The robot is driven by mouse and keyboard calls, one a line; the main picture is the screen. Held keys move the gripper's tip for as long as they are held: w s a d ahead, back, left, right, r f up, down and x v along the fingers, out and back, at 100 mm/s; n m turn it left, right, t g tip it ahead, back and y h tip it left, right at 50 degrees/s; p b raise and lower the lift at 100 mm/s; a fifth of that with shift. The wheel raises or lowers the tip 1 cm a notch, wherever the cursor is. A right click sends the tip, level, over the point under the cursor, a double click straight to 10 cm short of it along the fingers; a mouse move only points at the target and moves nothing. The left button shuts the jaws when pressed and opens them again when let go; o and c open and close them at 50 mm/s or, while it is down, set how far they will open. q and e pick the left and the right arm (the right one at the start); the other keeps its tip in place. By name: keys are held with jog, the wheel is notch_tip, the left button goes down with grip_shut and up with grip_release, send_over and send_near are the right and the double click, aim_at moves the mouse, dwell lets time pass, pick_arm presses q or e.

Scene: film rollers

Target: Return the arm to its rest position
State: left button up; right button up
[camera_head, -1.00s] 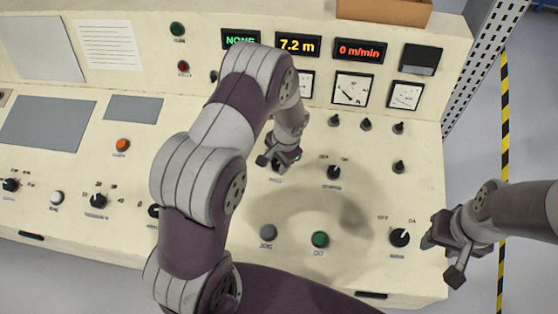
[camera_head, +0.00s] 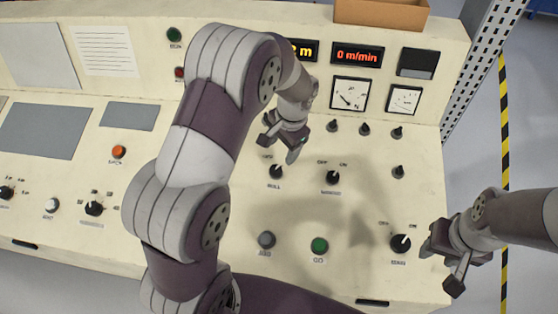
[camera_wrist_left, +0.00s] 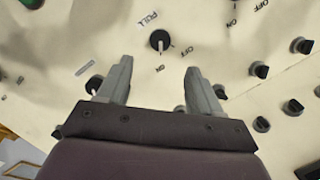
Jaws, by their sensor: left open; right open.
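My left gripper (camera_head: 281,141) is raised over the cream control panel (camera_head: 340,275), just above the PULL knob (camera_head: 276,171). In the left wrist view its two fingers (camera_wrist_left: 153,85) are spread with nothing between them. The PULL knob also shows there (camera_wrist_left: 160,40), beyond the fingertips and apart from them. My right gripper (camera_head: 442,262) is open and empty at the panel's right edge, near a black rotary switch (camera_head: 400,243). My left arm hides part of the panel's middle and one display.
Another black switch (camera_head: 333,177) sits right of the PULL knob. A green button (camera_head: 319,245) and a grey button (camera_head: 267,240) are near the front. Gauges (camera_head: 350,93) and displays (camera_head: 358,55) line the upright back. A cardboard box (camera_head: 382,14) stands on top.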

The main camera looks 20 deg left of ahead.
pick_arm(q)
jog(key=shift+d+r, duration=0.15)
jog(key=shift+r, duration=0.9)
